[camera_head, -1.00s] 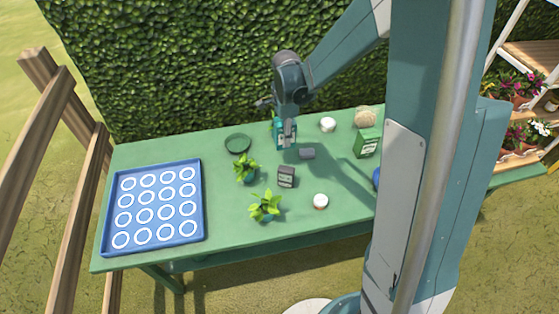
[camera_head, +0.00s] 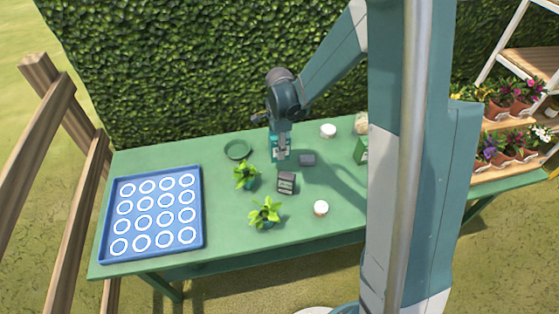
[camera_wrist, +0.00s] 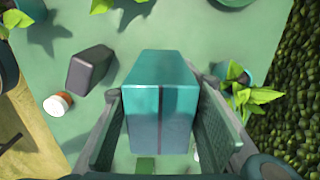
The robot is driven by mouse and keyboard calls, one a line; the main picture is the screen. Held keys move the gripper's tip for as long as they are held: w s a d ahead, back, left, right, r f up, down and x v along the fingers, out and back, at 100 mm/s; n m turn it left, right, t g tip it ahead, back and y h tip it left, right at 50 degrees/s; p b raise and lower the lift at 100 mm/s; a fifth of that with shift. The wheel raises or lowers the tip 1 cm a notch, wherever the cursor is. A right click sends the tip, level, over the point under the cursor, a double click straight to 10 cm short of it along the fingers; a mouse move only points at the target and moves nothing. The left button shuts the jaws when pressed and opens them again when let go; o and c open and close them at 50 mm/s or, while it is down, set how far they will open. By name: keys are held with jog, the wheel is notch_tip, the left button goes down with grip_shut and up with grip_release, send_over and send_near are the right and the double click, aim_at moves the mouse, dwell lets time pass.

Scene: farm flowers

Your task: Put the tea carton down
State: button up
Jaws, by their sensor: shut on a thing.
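The tea carton is a teal box seen from above in the middle of the wrist view (camera_wrist: 160,95), between the two fingers. My gripper (camera_wrist: 160,120) is shut on it. In the head view, my gripper (camera_head: 281,152) points down over the back middle of the green table, with the teal carton (camera_head: 274,150) partly hidden behind it. The carton looks upright and close to the tabletop. I cannot tell whether its base touches the table.
A hedge (camera_head: 180,70) stands behind.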

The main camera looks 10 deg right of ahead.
jog(key=shift+f, duration=1.2)
jog(key=shift+f+b, duration=0.55)
jog(key=shift+f, duration=1.35)
jog(key=shift+f, duration=0.15)
jog(key=o, duration=1)
jog(key=shift+c, duration=0.2)
jog(key=shift+r, duration=0.25)
notch_tip(320, 180, up, 12)
jog(key=p, duration=0.2)
